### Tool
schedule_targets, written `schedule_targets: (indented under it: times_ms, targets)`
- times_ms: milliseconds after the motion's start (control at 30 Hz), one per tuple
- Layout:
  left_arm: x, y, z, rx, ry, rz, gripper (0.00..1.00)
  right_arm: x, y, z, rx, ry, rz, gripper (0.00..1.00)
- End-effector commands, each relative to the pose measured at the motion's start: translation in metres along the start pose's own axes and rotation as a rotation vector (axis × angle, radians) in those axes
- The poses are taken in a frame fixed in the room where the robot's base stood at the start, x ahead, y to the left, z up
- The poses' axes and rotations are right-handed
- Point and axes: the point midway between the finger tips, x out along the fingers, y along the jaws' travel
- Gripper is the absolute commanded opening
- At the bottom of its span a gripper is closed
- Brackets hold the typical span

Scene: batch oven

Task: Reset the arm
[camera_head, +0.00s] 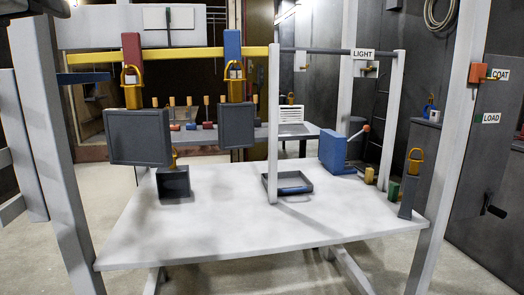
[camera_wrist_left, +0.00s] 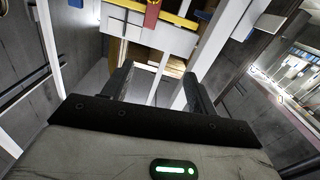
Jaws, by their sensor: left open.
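My left gripper (camera_wrist_left: 157,92) shows in the left wrist view, its two dark fingers spread apart with nothing between them. Beyond the fingers are white posts and, at the top, a yellow bar (camera_wrist_left: 168,12) with a red tag (camera_wrist_left: 152,14) hanging on it. I cannot clearly make out either gripper in the head view. The white table (camera_head: 225,235) fills the middle of the head view, and no gripper touches anything on it.
Two dark panels (camera_head: 138,137) (camera_head: 236,125) hang with yellow padlocks from the yellow bar. On the table are a dark box (camera_head: 173,182), a shallow tray (camera_head: 302,196) and a blue lever box (camera_head: 333,152). White posts stand around it. The table's front is clear.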

Motion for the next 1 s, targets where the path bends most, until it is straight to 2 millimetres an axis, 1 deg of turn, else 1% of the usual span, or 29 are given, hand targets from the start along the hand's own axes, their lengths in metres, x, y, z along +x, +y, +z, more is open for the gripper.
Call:
schedule_targets:
  times_ms: [167,367,467,567,667,700,767,800,867,900,967,1000]
  targets:
    - [0.021,0.018,0.024,0.040,-0.043,0.054,0.58,-0.002,-0.001,0.003,0.002,-0.009,-0.001,0.63]
    - [0.045,0.041,0.061,0.086,-0.095,0.132,0.58,0.003,0.001,-0.010,-0.007,0.020,0.000,0.63]
    - [0.058,0.054,0.085,0.109,-0.125,0.178,0.58,0.003,0.001,-0.011,-0.007,0.021,0.001,0.63]
    - [0.072,0.069,0.116,0.131,-0.163,0.234,0.58,0.002,0.001,-0.009,-0.007,0.017,0.001,0.63]
    - [0.084,0.086,0.159,0.149,-0.209,0.304,0.58,0.001,0.001,-0.009,-0.007,0.014,0.002,0.63]
    - [0.089,0.094,0.180,0.155,-0.231,0.336,0.58,0.001,0.001,-0.009,-0.008,0.014,0.002,0.63]
    - [0.094,0.104,0.216,0.159,-0.264,0.386,0.58,0.000,0.001,-0.009,-0.008,0.012,0.003,0.63]
    - [0.095,0.111,0.241,0.159,-0.286,0.418,0.58,0.000,0.001,-0.009,-0.008,0.010,0.003,0.63]
    - [0.095,0.119,0.278,0.156,-0.315,0.461,0.58,0.000,0.001,-0.008,-0.009,0.008,0.004,0.63]
    - [0.093,0.123,0.303,0.152,-0.335,0.485,0.58,-0.001,0.001,-0.008,-0.009,0.006,0.004,0.63]
    - [0.087,0.127,0.339,0.141,-0.362,0.515,0.58,-0.001,0.001,-0.007,-0.010,0.004,0.004,0.63]
    - [0.082,0.129,0.363,0.133,-0.379,0.533,0.58,-0.001,0.001,-0.007,-0.010,0.003,0.005,0.63]
